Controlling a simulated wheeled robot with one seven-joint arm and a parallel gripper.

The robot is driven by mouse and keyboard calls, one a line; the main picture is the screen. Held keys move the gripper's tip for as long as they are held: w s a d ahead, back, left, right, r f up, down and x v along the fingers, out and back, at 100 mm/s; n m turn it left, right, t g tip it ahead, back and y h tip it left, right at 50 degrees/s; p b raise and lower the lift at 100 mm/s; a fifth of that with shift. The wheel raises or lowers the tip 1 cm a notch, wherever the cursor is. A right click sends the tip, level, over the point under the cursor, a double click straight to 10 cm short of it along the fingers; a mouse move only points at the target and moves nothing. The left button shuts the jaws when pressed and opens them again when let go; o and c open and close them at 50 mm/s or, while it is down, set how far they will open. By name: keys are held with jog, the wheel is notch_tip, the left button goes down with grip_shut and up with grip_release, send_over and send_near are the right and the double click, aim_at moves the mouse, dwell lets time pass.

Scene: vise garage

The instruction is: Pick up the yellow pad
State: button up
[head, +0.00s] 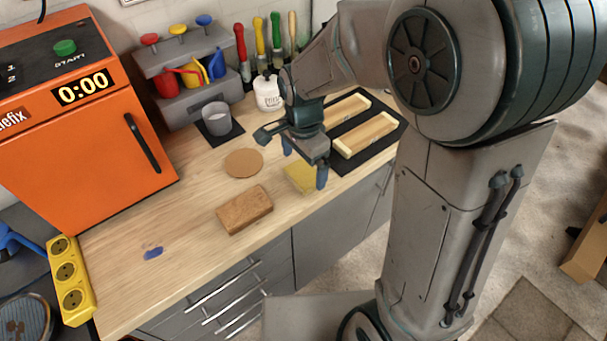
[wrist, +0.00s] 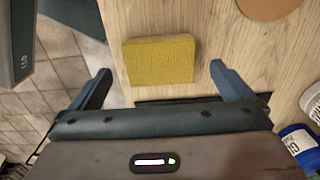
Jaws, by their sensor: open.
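The yellow pad (head: 301,177) lies flat on the wooden worktop near its front edge. It also shows in the wrist view (wrist: 160,61) as a rough yellow block at the upper middle. My gripper (head: 305,165) is above the worktop at the pad, and part of the pad is hidden behind it in the head view. In the wrist view my gripper (wrist: 158,80) is open, its two blue fingers apart, one on each side of the pad and a little short of it. Nothing is between the fingers but the view of the pad. The height above the pad is hard to tell.
A brown block (head: 245,209) and a round cork disc (head: 244,163) lie left of the pad. A black mat with wooden trays (head: 365,133) is to the right. A white bottle (head: 267,93) and a grey cup (head: 217,117) stand behind. The left front worktop (head: 190,215) is mostly clear.

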jog(key=shift+f, duration=1.25)
jog(key=c, duration=1)
jog(key=shift+r, duration=0.5)
jog(key=r, duration=0.2)
jog(key=d+r, duration=0.1)
jog(key=shift+w+r, duration=0.4)
jog(key=w+d+r, duration=0.6)
jog(key=d, duration=0.2)
jog(key=shift+w+r+b, duration=0.15)
jog(key=shift+w+b, duration=0.1)
jog(key=shift+b, duration=0.15)
jog(key=shift+d, duration=0.1)
